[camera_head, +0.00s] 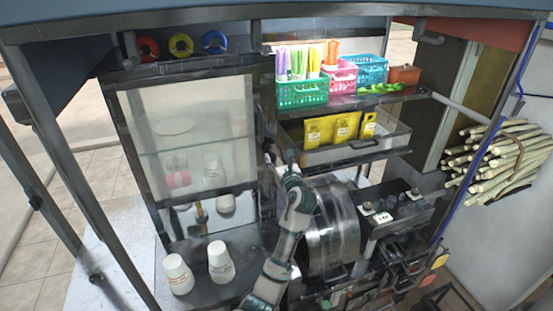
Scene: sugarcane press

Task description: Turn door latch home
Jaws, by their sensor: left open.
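My left arm rises from the bottom centre, and my left gripper (284,162) is at its upper end, beside the right edge of the glass-fronted cabinet. It is open, and I see nothing held in it. The cabinet door (215,130) is a pale, see-through panel in a dark frame. A shiny metal drum-shaped housing (333,228) stands just right of my arm. I cannot make out the door latch; it is too small or hidden behind my gripper and wrist. I cannot tell whether my fingers touch anything. My right gripper is not in view.
A green basket (302,92) with colourful straws sits on the upper shelf, above yellow packets (342,127) in a tray. A control panel (392,218) is right of the housing. Sugarcane stalks (505,158) are stacked at far right.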

